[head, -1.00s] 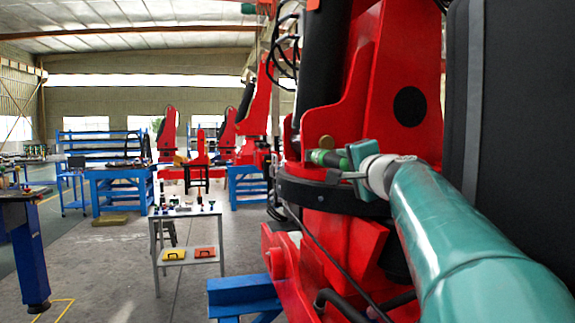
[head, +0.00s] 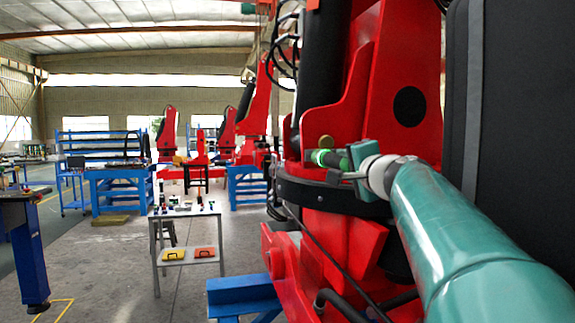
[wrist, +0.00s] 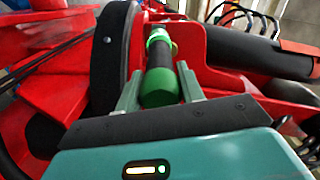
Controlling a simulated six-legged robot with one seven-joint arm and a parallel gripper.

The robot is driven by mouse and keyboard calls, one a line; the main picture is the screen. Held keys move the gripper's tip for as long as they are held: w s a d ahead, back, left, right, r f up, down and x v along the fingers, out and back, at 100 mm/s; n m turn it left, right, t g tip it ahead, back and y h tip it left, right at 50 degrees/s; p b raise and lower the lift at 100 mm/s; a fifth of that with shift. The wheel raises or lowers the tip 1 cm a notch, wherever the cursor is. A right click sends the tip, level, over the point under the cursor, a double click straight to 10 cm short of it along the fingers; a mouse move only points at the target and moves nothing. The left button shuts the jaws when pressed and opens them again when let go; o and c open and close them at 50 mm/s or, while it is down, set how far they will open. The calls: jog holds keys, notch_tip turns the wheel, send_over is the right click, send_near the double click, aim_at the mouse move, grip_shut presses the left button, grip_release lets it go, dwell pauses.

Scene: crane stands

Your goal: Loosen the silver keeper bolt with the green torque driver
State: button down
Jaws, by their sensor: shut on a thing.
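The green torque driver (wrist: 160,75) is a dark cylinder with a bright green cap and a green band. My gripper (wrist: 157,85) is shut on it, one grey-green finger on each side. In the head view the driver (head: 330,159) points left from my gripper (head: 352,163), close against the red crane stand just above its black curved band. The silver keeper bolt cannot be made out; the driver's far end hides that spot in the wrist view. A round brass-coloured disc (head: 326,142) shows just above the driver in the head view.
The red crane stand (head: 345,85) fills the space around my gripper, with the black band (head: 320,194) just below and cables hanging near. A small grey table (head: 187,211) with tools stands to the left. The floor between is open.

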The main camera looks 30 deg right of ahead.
jog(key=shift+v, duration=2.55)
jog(key=shift+r, duration=0.1)
